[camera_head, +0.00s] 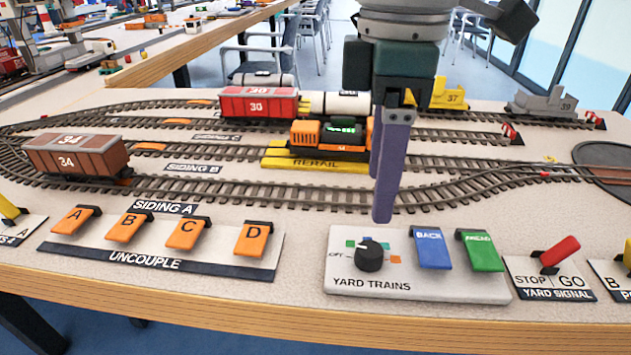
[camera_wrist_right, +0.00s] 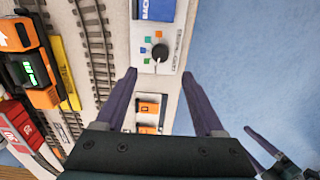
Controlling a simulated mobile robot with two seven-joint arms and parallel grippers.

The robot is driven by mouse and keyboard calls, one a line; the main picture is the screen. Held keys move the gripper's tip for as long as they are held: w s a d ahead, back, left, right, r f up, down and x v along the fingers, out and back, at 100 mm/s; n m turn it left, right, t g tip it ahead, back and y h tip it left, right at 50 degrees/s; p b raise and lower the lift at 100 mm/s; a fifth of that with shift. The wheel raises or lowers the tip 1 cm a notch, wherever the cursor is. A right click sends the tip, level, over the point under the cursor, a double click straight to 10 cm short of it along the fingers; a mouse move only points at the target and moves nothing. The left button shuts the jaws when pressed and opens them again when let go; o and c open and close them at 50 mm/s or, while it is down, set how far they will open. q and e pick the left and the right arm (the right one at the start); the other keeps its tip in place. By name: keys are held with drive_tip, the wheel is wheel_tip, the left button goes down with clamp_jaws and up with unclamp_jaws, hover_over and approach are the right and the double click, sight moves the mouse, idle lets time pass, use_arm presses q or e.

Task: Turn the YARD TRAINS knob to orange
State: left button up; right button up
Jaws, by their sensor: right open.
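The YARD TRAINS panel (camera_head: 440,288) is a light plate near the table's front edge. Its black round knob (camera_head: 370,256) stands at the panel's left, with small coloured marks around it, including an orange mark (camera_head: 396,259) at its right, and OFF printed at its left. Which mark the knob points to is unclear. My right gripper (camera_head: 384,218) hangs above and behind the knob, apart from it. In the right wrist view its two purple fingers (camera_wrist_right: 160,76) are spread and empty, with the knob (camera_wrist_right: 160,52) beyond the gap. A part of my left gripper (camera_wrist_right: 268,143) shows at lower right.
A blue BACK lever (camera_head: 432,248) and a green AHEAD lever (camera_head: 479,250) stand right of the knob. The UNCOUPLE panel (camera_head: 160,262) lies left, the YARD SIGNAL lever (camera_head: 560,252) right. Tracks and an orange locomotive (camera_head: 320,138) lie behind.

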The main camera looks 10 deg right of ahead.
sight(370, 249)
wheel_tip(370, 249, down, 9)
drive_tip(key=shift+f+b, duration=0.15)
drive_tip(key=shift+b, duration=1.05)
drive_tip(key=shift+c, duration=0.3)
clamp_jaws()
